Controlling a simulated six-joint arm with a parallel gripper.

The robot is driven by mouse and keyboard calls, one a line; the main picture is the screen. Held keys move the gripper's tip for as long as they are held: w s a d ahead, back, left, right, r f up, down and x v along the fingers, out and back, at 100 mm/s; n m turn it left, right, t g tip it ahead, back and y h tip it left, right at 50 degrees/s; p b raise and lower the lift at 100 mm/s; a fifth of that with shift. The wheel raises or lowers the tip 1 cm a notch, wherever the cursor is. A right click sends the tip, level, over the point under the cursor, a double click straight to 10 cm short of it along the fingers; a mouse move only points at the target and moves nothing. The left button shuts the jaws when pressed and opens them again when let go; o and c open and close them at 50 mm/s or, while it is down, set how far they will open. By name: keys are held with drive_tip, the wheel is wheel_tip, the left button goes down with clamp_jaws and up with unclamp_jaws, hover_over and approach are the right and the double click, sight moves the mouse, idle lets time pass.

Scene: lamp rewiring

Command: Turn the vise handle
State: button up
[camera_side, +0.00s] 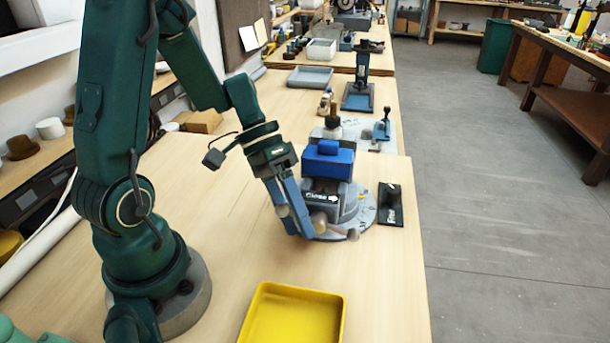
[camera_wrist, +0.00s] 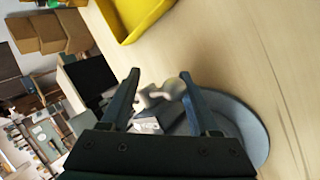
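The blue and grey vise (camera_side: 328,165) stands on a round grey base (camera_side: 362,212) on the wooden bench. Its front carries a black label reading "Close" with an arrow. The vise handle (camera_side: 318,221), a pale bar with round knobs, is at the vise's front, close to my fingers. My gripper (camera_side: 299,230) points down beside the vise front with its blue fingers apart. In the wrist view, my gripper (camera_wrist: 159,78) is open and the handle (camera_wrist: 165,90) shows between the fingers, its knob close to the right finger. I cannot tell whether they touch.
A yellow tray (camera_side: 292,289) lies in front on the bench; it also shows in the wrist view (camera_wrist: 124,40). Other tools stand behind the vise. Bench left of the vise is clear.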

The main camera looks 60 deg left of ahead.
drive_tip(key=shift+w+d+r+n+g+y, duration=0.15)
drive_tip(key=shift+r+g+y, duration=0.1)
drive_tip(key=shift+g+y, duration=0.35)
drive_tip(key=shift+r+n+g+y, duration=0.15)
drive_tip(key=shift+r+g+y, duration=0.2)
drive_tip(key=shift+y, duration=0.35)
drive_tip(key=g+y, duration=0.3)
wheel_tip(320, 180, up, 6)
drive_tip(key=n, duration=0.1)
hover_over(311, 214)
drive_tip(key=shift+r, duration=0.15)
drive_tip(key=s+r+m+t+y, duration=0.1)
drive_tip(key=s+r+t, duration=0.5)
drive_tip(key=s, duration=0.1)
drive_tip(key=shift+d, duration=0.4)
